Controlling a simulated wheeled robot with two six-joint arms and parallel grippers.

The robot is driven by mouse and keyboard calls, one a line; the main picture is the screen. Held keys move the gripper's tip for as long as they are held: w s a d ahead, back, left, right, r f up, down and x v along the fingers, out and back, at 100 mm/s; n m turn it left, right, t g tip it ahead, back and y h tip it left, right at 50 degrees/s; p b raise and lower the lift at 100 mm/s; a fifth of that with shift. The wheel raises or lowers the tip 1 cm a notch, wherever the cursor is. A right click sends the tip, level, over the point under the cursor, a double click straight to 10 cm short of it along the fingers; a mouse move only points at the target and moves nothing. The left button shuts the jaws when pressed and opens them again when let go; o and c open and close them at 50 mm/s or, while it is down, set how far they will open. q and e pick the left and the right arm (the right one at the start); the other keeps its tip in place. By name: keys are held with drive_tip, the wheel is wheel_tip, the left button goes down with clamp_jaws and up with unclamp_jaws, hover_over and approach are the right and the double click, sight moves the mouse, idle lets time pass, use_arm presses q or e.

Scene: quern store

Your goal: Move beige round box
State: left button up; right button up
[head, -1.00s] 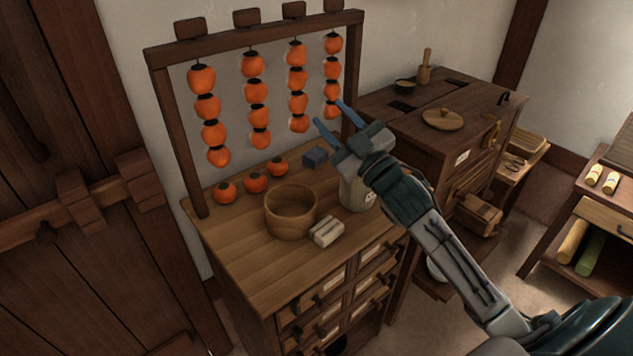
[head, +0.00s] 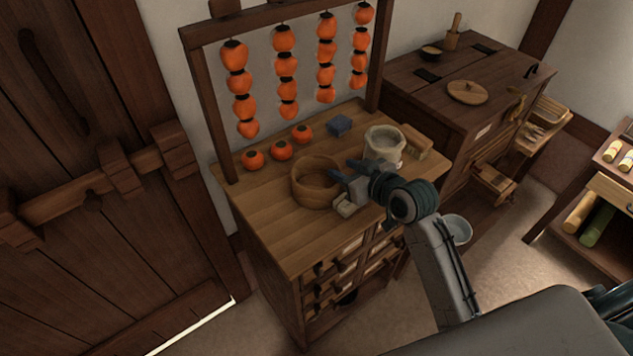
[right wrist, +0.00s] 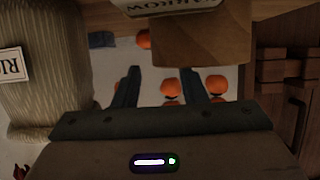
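A round, open-topped tan wooden box (head: 312,187) stands on the drawer chest and best matches the beige round box. It appears inverted at the top of the right wrist view (right wrist: 200,48), with a partly cut-off label. My right gripper (head: 344,169) is beside its right rim, fingers pointing towards it. The fingers are apart in the right wrist view (right wrist: 171,78), with nothing seen held; whether one touches the rim I cannot tell. My left gripper is not in view.
A pale textured jar (head: 384,147) stands right of the gripper. A small pale block (head: 346,206) lies in front of the box. Persimmons (head: 281,151) and a blue block (head: 340,126) lie behind, under a frame of hanging persimmons. The front left chest top (head: 270,222) is clear.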

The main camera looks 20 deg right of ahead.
sight(328, 162)
drive_tip(key=p+x, duration=0.1)
drive_tip(key=x, duration=0.4)
drive_tip(key=shift+w, duration=0.2)
drive_tip(key=shift+s, duration=0.1)
drive_tip(key=shift+c, duration=0.2)
clamp_jaws()
